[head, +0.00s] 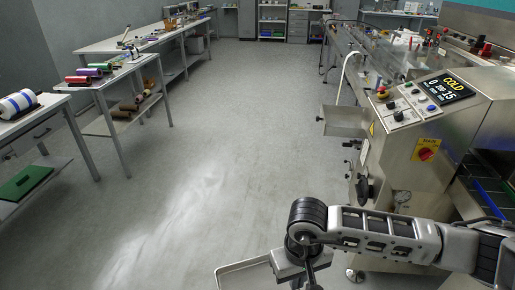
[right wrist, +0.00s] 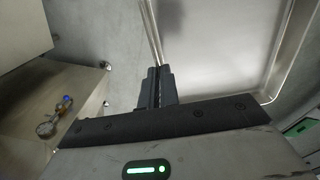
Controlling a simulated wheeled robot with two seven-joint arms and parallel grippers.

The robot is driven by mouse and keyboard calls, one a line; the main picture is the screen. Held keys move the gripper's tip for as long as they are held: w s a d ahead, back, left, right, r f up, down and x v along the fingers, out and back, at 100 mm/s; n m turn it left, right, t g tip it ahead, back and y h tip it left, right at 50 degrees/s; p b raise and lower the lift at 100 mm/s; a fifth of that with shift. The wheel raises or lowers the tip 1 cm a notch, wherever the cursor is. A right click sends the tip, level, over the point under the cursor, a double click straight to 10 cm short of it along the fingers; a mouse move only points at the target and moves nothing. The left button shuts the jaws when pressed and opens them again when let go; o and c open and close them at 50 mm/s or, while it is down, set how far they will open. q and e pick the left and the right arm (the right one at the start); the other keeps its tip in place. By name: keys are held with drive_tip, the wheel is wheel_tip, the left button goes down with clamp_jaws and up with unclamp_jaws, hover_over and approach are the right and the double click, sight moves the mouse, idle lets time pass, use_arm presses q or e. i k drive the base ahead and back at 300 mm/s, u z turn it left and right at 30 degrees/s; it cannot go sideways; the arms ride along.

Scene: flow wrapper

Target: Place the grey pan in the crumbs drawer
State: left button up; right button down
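The grey pan (head: 241,272) is a shallow metal tray with a raised rim, partly cut off at the bottom of the head view. In the right wrist view the pan (right wrist: 226,42) extends up and right from the fingers. My right gripper (head: 302,268) is at the pan's edge; in the right wrist view its fingers (right wrist: 156,84) are shut on the rim. A metal drawer or tray (head: 343,121) juts out from the left side of the machine, above and beyond the pan. I cannot read a label that marks it as the crumbs drawer. My left gripper is out of view.
The steel machine (head: 400,150) with its control panel (head: 426,100) stands at the right, behind my right arm. Knobs and a gauge (head: 402,197) stick out from its lower front. Benches (head: 130,75) line the left. The grey floor (head: 225,140) between is clear.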

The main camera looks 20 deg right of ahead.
sight(343, 124)
drive_tip(key=u, duration=0.35)
drive_tip(key=i, duration=1.95)
drive_tip(key=z, duration=0.45)
